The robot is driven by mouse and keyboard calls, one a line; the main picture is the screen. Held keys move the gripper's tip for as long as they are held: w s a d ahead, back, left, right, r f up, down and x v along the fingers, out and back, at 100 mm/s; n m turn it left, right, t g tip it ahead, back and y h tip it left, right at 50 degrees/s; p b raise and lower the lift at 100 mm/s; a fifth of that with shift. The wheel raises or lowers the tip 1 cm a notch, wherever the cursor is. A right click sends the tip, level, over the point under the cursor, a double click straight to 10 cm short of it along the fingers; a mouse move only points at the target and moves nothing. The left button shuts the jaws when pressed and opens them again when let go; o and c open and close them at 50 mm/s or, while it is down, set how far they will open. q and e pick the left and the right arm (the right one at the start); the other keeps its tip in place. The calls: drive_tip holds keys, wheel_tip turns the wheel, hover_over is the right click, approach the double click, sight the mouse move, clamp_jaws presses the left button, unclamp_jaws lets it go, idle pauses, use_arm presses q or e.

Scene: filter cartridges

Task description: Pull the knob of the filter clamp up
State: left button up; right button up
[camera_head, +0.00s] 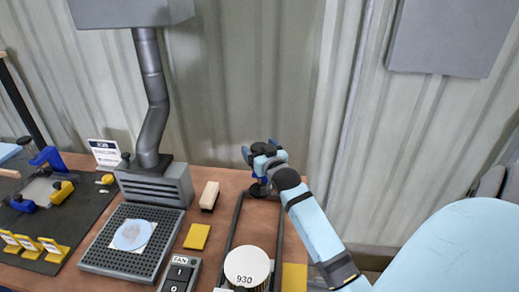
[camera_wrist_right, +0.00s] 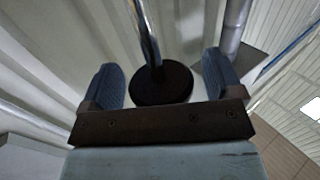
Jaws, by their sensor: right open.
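The clamp's knob is a round black disc (camera_wrist_right: 162,84) on a shiny metal rod in the right wrist view. It lies between the two blue fingers of my right gripper (camera_wrist_right: 162,76), with a visible gap on each side. In the head view my right gripper (camera_head: 260,150) is open above the far end of a dark frame (camera_head: 232,230) at the back of the table. The gripper covers much of the clamp there. My left gripper is not in view.
A white round part marked 930 (camera_head: 247,266) stands at the frame's near end. A fan switch (camera_head: 179,275), a yellow block (camera_head: 197,236), a wooden block (camera_head: 209,195) and a perforated tray (camera_head: 95,254) lie to the left. A grey duct (camera_head: 150,85) rises behind. A corrugated wall borders the table's back.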

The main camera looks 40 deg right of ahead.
drive_tip(key=shift+s, duration=0.25)
drive_tip(key=b+v, duration=0.3)
drive_tip(key=v, duration=1)
drive_tip(key=shift+s, duration=0.15)
drive_tip(key=shift+a, duration=0.1)
